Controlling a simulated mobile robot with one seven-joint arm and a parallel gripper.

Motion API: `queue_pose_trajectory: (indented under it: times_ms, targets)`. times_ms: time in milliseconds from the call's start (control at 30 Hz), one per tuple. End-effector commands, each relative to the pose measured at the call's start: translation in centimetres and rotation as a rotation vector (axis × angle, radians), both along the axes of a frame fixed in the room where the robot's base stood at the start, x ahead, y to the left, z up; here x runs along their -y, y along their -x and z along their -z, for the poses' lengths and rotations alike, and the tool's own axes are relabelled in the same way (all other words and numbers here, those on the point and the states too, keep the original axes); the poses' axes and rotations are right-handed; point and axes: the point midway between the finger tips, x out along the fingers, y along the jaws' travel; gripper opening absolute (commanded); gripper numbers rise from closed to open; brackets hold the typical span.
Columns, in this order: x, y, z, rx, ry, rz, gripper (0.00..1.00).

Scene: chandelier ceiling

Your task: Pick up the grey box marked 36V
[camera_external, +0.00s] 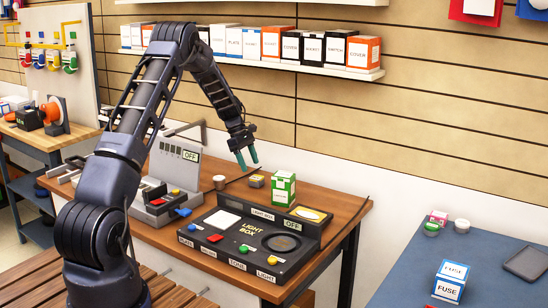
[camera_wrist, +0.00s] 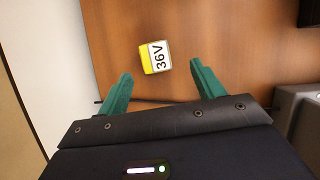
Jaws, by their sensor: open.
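The small box marked 36V (camera_wrist: 155,57) lies on the brown wooden tabletop in the wrist view, with a white label on top and a yellow side; little grey shows. In the external view it appears as a small yellowish box (camera_external: 256,181) behind the light box, left of the green and white box. My gripper (camera_external: 248,164) hangs above it, pointing down, fingers apart and empty. In the wrist view the gripper's green fingers (camera_wrist: 161,70) are spread, with the box between and slightly beyond their tips, touching neither.
A green and white box (camera_external: 283,190) stands close by on the right. The black light box (camera_external: 240,250) is in front. A small cup (camera_external: 219,183) is to the left, near a grey device (camera_external: 165,195). The wall and a shelf of boxes (camera_external: 345,70) are behind.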

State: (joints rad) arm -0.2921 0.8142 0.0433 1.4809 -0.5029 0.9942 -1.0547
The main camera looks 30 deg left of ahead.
Motion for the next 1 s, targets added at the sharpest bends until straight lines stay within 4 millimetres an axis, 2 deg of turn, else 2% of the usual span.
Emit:
queue_pose_trajectory:
  times_ms: [100,367,633,933,1000]
  targets:
    - [0.6,-0.1,1.5,-0.002,0.0,0.001,0.67]
    - [1.2,-0.4,3.0,-0.001,0.0,0.002,0.67]
    - [2.5,-1.0,6.2,-0.001,0.0,0.002,0.67]
    - [2.8,-1.1,6.7,0.0,-0.001,0.001,0.67]
    - [2.8,-1.1,6.7,0.0,-0.001,0.001,0.54]
